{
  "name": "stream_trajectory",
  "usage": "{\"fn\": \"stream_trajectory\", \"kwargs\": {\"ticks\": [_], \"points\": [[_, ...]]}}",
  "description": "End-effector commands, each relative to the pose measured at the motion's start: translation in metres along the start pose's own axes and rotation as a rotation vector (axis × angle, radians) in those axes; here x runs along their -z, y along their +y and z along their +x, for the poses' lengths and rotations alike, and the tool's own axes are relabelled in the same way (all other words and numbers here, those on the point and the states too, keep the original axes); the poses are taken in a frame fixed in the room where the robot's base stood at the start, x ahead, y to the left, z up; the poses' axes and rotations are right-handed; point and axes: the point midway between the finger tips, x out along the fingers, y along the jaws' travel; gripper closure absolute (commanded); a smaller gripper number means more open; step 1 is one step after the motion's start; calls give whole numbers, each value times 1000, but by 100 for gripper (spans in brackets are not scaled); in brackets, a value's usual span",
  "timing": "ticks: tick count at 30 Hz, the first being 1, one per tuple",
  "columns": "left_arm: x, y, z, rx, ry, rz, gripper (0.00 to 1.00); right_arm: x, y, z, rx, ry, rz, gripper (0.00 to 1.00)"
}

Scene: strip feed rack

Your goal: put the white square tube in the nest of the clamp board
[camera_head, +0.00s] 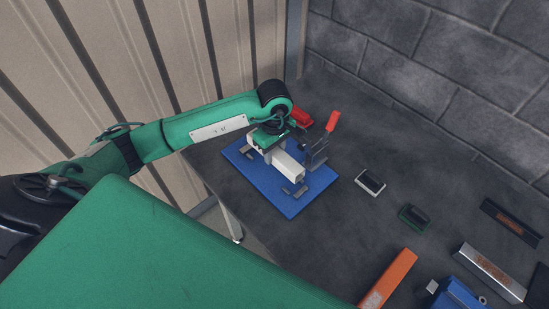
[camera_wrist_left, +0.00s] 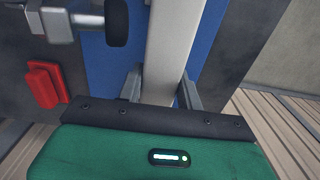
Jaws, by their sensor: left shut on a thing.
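The white square tube (camera_head: 288,168) lies along the middle of the blue clamp board (camera_head: 291,207), over or in its nest. I cannot tell whether it touches the board. Dark nest pieces (camera_head: 295,191) show beside the tube's near end. My left gripper (camera_head: 270,148) is shut on the tube from above, towards its far end. In the left wrist view the tube (camera_wrist_left: 176,40) runs up between the two fingers (camera_wrist_left: 160,92), with the blue board (camera_wrist_left: 112,72) behind. A clamp with a red handle (camera_head: 333,122) stands upright at the board's right edge. My right gripper is out of view.
A second red handle (camera_head: 302,117) is behind the board. An orange bar (camera_head: 388,279), a silver bar (camera_head: 491,273) and a blue block (camera_head: 457,293) lie at the front right. A grey wall is behind.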

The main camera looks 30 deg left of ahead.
Motion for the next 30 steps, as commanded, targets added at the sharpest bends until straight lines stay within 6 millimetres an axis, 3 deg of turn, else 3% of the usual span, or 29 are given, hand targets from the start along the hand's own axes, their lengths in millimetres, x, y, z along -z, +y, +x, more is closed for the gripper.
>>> {"fn": "stream_trajectory", "kwargs": {"ticks": [7,15,26,27,30], "points": [[0,0,15,0,0,-1,100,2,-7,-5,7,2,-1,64],[0,0,50,0,0,-1,100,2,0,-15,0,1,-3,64],[1,1,56,-2,1,0,100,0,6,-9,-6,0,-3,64],[1,0,55,0,1,0,60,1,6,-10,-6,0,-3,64],[0,0,55,0,1,0,42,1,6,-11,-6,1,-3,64]]}}
